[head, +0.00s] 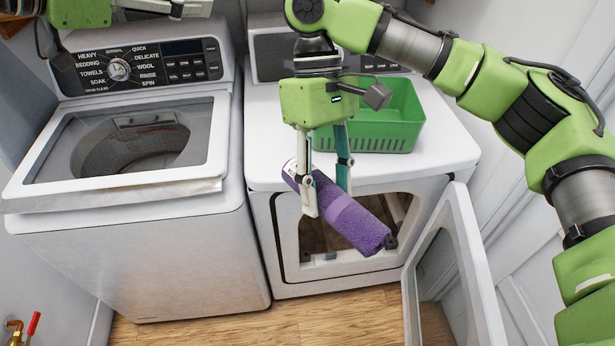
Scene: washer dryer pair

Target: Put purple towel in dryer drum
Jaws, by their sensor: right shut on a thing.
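The towel hangs in front of the dryer (262,155) and hides part of the door opening. The dryer drum (318,236) shows as a dark space behind the towel. The dryer door (455,265) stands open to the right. My left arm shows at the top left edge, but its fingers are out of view.
A green basket (385,138) stands on the dryer top behind my right gripper. A wall is close on the right. Wooden floor (220,328) is clear in front.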

